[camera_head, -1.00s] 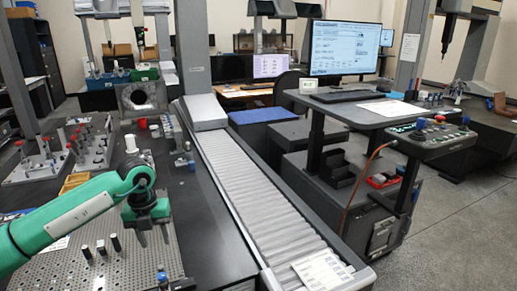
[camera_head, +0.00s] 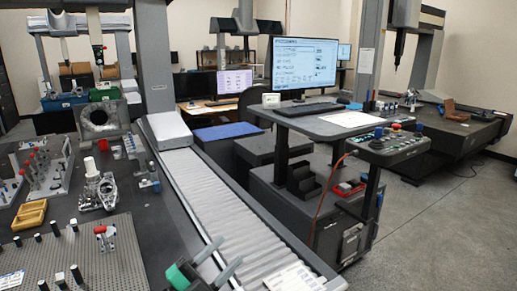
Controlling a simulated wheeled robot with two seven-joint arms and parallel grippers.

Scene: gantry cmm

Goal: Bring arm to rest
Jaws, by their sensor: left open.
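My left gripper (camera_head: 230,251) shows at the bottom middle of the head view. Its two grey fingers are apart, with nothing between them, and point up and to the right over the near part of the roller conveyor (camera_head: 205,195). Only a small green and black part of it shows behind the fingers; the rest of the left arm is below the picture edge. My right gripper is not in view.
A perforated plate (camera_head: 75,265) with several pins lies at the lower left. Behind it are a yellow tray (camera_head: 30,215) and a metal casting (camera_head: 97,188). A control panel (camera_head: 388,146) and monitor desk (camera_head: 318,124) stand right of the conveyor. Open floor (camera_head: 440,220) lies at the right.

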